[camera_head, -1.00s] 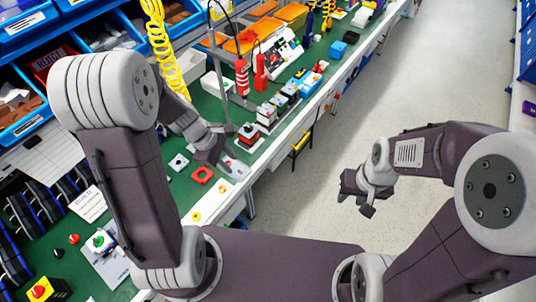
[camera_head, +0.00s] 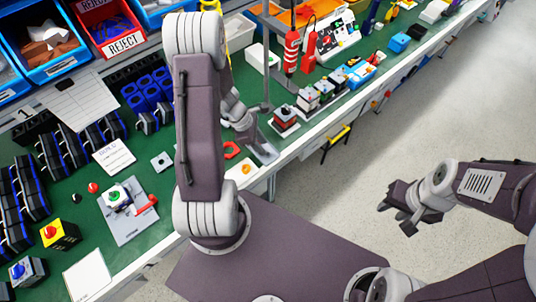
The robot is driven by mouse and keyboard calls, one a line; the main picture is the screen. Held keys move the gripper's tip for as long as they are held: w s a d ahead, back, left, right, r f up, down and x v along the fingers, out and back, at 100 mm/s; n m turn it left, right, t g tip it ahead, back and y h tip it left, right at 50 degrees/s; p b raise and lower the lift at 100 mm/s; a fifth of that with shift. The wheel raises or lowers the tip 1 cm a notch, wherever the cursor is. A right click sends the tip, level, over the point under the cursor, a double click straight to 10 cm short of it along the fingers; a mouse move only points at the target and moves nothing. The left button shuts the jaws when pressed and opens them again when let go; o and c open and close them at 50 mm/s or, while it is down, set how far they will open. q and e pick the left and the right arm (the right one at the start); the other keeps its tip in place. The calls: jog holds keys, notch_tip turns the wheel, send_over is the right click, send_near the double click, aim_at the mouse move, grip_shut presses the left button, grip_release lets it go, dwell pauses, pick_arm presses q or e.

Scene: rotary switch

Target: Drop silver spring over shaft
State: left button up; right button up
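A grey plate (camera_head: 130,228) lies on the green bench at the left, with a green-topped white piece (camera_head: 115,197) and a red piece on it. I cannot make out a silver spring or a bare shaft at this size. My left gripper (camera_head: 266,154) hangs over the bench near its front edge, to the right of the plate and clear of it. Whether its fingers are open or hold anything is too small to tell. My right gripper (camera_head: 394,214) is over the floor, off the bench, with its fingers apart and empty.
A red ring (camera_head: 232,150) and a white square piece (camera_head: 161,161) lie near my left arm. A yellow box with a red button (camera_head: 60,235) stands at the left. Assembled switch stacks (camera_head: 286,119) line the bench behind my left gripper. Bins stand at the back.

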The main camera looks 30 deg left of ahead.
aim_at(270, 155)
pick_arm(q)
jog(key=x, duration=0.2)
jog(key=b+x, duration=0.1)
jog(key=shift+s+d+f, duration=0.2)
jog(key=shift+s, duration=0.1)
jog(key=shift+w+d+f, duration=0.1)
jog(key=shift+w+f, duration=0.2)
jog(key=shift+f, duration=0.05)
jog(key=shift+s+r, duration=0.1)
jog(key=shift+s, duration=0.05)
grip_shut()
jog(key=shift+r, duration=0.4)
jog(key=r, duration=0.2)
jog(key=r+p, duration=0.1)
jog(key=r, duration=0.1)
jog(key=shift+d, duration=0.35)
jog(key=s+d+r+p, duration=0.1)
jog(key=d+r, duration=0.5)
jog(key=d, duration=0.5)
jog(key=shift+s, duration=0.2)
